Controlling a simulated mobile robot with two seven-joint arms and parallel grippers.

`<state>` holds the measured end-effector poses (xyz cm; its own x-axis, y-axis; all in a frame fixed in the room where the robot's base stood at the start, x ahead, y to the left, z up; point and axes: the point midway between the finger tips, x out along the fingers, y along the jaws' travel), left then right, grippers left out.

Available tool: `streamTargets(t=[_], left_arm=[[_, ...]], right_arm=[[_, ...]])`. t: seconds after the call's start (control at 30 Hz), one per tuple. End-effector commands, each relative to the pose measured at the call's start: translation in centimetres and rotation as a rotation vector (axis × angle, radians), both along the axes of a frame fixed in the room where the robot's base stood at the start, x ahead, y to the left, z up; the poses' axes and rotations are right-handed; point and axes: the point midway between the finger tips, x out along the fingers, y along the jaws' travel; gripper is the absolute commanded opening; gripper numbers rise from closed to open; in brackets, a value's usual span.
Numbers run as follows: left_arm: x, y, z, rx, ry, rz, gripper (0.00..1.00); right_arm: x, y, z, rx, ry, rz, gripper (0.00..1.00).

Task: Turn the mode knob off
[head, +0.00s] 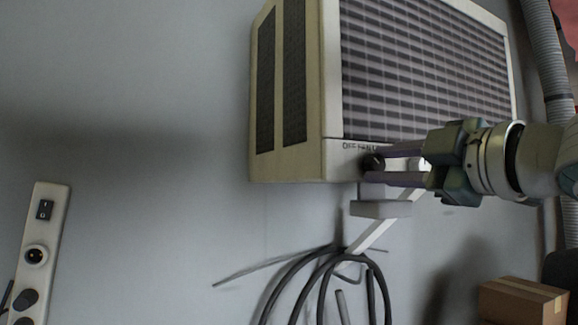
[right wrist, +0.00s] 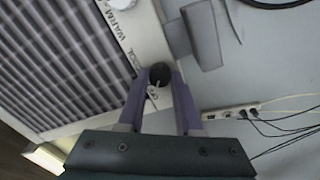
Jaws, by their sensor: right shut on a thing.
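The mode knob (head: 374,161) is a small black round knob on the lower front strip of a cream wall heater (head: 290,165). It also shows in the right wrist view (right wrist: 159,73), with a light pointer mark. My right gripper (head: 372,166) comes in from the right. Its two purple fingers are shut on the knob, one above and one below it in the head view. Lettering beside the knob is partly hidden by the upper finger. My left gripper is not in view.
A white knob (right wrist: 120,3) sits further along the same strip. A grey bracket (head: 380,208) is below the heater. Black cables (head: 325,270) hang beneath it. A socket strip (head: 40,245) is on the wall at left, and a cardboard box (head: 522,302) stands at lower right.

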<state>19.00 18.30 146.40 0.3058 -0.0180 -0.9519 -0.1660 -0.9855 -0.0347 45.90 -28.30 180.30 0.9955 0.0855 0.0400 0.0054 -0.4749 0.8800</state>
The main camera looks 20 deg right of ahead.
Motion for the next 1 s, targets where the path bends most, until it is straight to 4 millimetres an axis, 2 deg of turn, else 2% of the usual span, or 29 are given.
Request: streamTargets(t=[0.4,0.43,0.6,0.7,1.0], left_arm=[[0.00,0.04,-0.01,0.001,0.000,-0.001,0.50],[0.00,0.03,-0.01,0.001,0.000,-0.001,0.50],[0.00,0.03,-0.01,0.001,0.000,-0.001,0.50],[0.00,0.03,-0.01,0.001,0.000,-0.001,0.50],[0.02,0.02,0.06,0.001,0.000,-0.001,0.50]], right_arm=[[0.03,-0.04,-0.07,-0.008,0.001,-0.002,0.00],[0.03,-0.04,-0.07,-0.008,0.001,-0.002,0.37],[0.01,-0.02,-0.04,-0.007,0.001,-0.001,0.56],[0.01,-0.01,-0.03,-0.007,0.000,0.000,0.64],[0.09,-0.07,-0.02,-0.007,0.000,0.000,0.64]])
